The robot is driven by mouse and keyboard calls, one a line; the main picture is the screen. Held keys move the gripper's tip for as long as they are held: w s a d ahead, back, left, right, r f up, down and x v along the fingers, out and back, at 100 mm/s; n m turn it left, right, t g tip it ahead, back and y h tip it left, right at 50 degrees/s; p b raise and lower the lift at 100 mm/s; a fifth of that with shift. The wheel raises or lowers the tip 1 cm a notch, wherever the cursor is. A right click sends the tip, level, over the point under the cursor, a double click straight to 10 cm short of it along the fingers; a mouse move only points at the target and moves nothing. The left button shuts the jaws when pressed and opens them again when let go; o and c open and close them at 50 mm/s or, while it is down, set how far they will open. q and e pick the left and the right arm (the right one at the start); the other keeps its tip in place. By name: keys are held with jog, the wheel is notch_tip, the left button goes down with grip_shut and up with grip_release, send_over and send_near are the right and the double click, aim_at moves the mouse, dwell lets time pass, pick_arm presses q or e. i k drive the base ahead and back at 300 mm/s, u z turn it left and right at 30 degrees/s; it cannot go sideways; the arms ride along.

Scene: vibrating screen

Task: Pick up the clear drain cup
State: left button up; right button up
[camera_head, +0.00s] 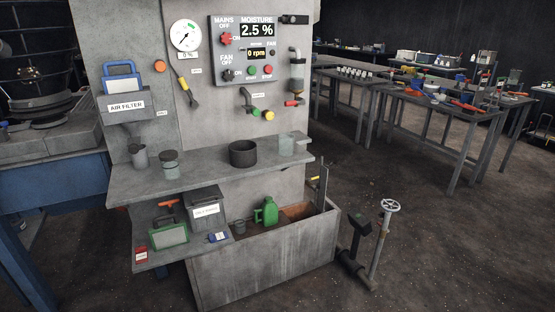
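A pale, see-through cup (287,146), which looks like the clear drain cup, stands upright at the right end of the upper grey shelf (205,165). It blends with the grey wall behind it, so its edges are faint. An amber-bottomed bowl (297,85) with a red-handled valve (292,103) hangs on the panel above it. Neither of my grippers shows in the head view.
A dark round pot (243,154), a lidded jar (168,163) and a grey can (139,157) share the shelf. A lower shelf and an open bin (262,268) with a green jug (267,212) lie below. A handwheel post (385,232) stands right.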

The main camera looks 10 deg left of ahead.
aim_at(286, 140)
jog(key=z, duration=0.6)
jog(key=i, duration=0.55)
jog(key=z, duration=0.9)
jog(key=i, duration=1.05)
jog(key=u, duration=0.45)
jog(key=i, duration=0.8)
jog(key=u, duration=0.8)
